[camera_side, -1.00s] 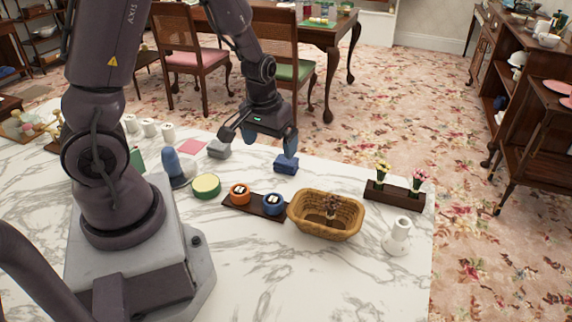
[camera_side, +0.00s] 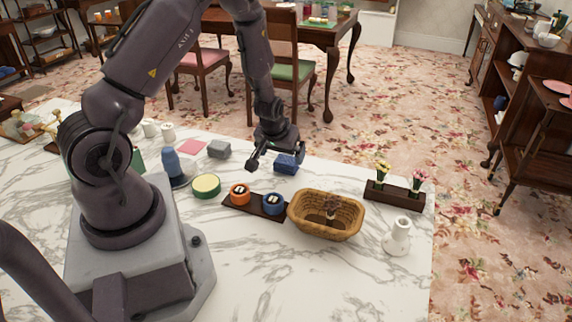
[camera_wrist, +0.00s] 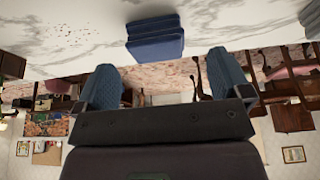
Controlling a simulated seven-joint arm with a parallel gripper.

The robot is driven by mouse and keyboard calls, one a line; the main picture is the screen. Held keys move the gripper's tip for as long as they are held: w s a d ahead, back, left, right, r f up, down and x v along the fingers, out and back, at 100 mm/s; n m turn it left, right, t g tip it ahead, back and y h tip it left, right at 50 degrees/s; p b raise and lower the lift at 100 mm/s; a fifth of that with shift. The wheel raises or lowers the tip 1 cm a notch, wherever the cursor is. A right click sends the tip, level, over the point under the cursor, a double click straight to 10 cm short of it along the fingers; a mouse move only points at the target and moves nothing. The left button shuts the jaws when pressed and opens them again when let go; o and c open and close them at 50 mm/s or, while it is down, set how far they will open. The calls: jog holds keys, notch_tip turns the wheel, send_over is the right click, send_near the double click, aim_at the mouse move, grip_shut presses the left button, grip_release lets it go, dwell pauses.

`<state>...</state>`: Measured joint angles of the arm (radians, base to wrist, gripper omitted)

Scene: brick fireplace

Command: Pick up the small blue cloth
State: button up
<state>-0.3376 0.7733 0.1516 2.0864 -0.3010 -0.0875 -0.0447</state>
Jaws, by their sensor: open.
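The small blue cloth (camera_side: 288,167) is a folded blue block lying on the white marble counter, left of and behind the wicker basket. In the wrist view the cloth (camera_wrist: 155,42) appears as a dark blue folded stack beyond the gap between my fingers. My gripper (camera_side: 270,162) is open and empty, low over the counter at the cloth's left. In the side view a finger partly overlaps the cloth. In the wrist view my gripper (camera_wrist: 163,78) has its two blue-padded fingers spread wider than the cloth. I cannot tell whether a finger touches it.
A wicker basket (camera_side: 340,230) and a dark tray with an orange and a blue round item (camera_side: 272,204) stand in front. A grey block (camera_side: 219,149), a pink square (camera_side: 192,148) and a green-sided round tin (camera_side: 206,185) are to the left. A flower planter (camera_side: 395,195) stands right.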

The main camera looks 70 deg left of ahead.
aim_at(285, 160)
jog(key=x, duration=0.5)
jog(key=shift+w+d, duration=0.1)
jog(key=shift+d, duration=0.05)
jog(key=c, duration=1)
notch_tip(285, 160, up, 10)
jog(key=shift+r, duration=0.1)
jog(key=shift+o, duration=0.3)
